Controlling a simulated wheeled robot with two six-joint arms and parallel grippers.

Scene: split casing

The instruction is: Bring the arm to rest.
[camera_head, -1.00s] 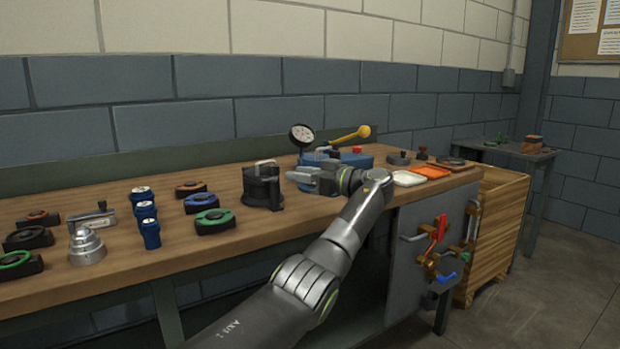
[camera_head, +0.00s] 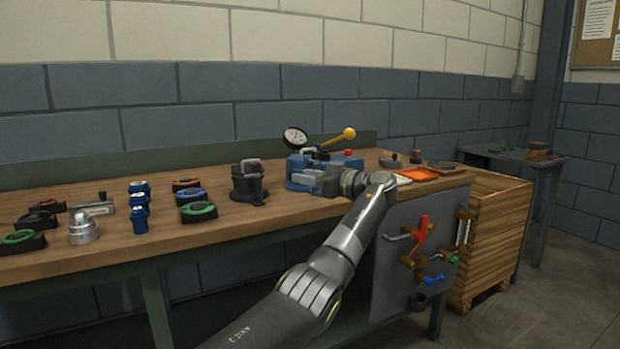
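My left arm comes in from the bottom and reaches over the bench's front edge. Its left gripper (camera_head: 304,181) points left, above the bench top, in front of the blue device (camera_head: 346,163) with a dial gauge and yellow-knobbed lever. Nothing is plainly seen in its fingers, and at this size I cannot tell whether they are apart. A black round casing (camera_head: 248,184) stands left of the fingertips, with a gap between. My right gripper is not in view.
The wooden bench (camera_head: 260,222) holds blue cylinders (camera_head: 139,206), ringed black blocks (camera_head: 198,211) and a silver domed part (camera_head: 83,229). An orange tray (camera_head: 418,174) lies right of my wrist. A grey panel with valves (camera_head: 400,262) and a wooden crate (camera_head: 497,230) are at right.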

